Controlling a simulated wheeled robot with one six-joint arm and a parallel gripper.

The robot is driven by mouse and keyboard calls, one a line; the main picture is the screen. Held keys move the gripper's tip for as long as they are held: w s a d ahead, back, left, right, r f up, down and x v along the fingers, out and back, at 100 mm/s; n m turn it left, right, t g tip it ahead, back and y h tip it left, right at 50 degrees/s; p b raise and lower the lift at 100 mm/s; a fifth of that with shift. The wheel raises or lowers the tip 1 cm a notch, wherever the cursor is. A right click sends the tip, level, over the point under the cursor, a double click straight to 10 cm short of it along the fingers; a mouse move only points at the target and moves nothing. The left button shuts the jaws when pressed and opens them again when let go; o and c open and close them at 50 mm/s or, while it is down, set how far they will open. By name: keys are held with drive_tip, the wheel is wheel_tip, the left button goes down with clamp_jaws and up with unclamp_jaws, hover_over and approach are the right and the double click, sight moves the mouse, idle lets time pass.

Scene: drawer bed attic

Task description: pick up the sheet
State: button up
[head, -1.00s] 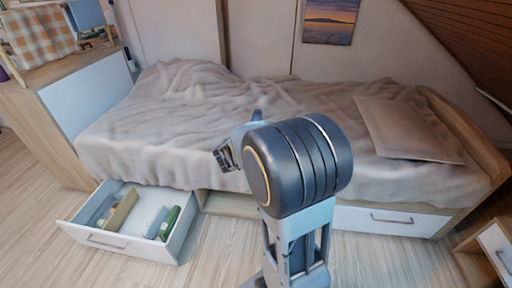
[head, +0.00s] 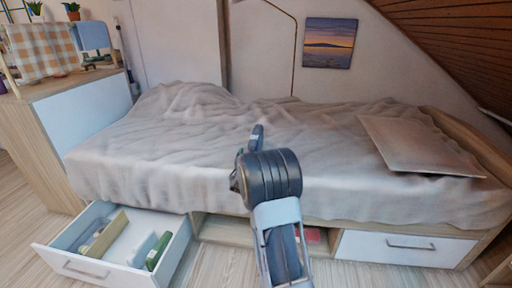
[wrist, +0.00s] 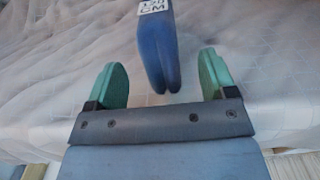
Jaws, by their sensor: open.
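A dark blue folded thing (wrist: 160,50) with a white label reading "CM" appears to be the sheet. It is on or just above the bed; contact is unclear. In the head view its blue end (head: 257,135) shows just beyond my wrist. My gripper (wrist: 163,68) is open, with one green finger on each side of the blue thing in the wrist view and a gap to both. How far the blue thing lies beyond the fingertips cannot be told. In the head view my arm hides the fingers.
The bed (head: 330,150) has a rumpled pale cover and a pillow (head: 412,145) at right. An open drawer (head: 80,265) with several items juts out at lower left. A closed drawer (head: 400,247) is at lower right. A cabinet (head: 75,115) stands at left, with a checked cloth above.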

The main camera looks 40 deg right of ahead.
drive_tip(key=b+x, duration=0.1)
drive_tip(key=x, duration=0.1)
drive_tip(key=b+x, duration=0.1)
drive_tip(key=x, duration=0.2)
drive_tip(key=shift+a+f, duration=0.15)
drive_tip(key=shift+f, duration=0.05)
drive_tip(key=shift+x, duration=0.75)
drive_tip(key=shift+c, duration=0.4)
drive_tip(key=c, duration=1.1)
drive_tip(key=shift+r, duration=0.15)
drive_tip(key=shift+c, duration=0.6)
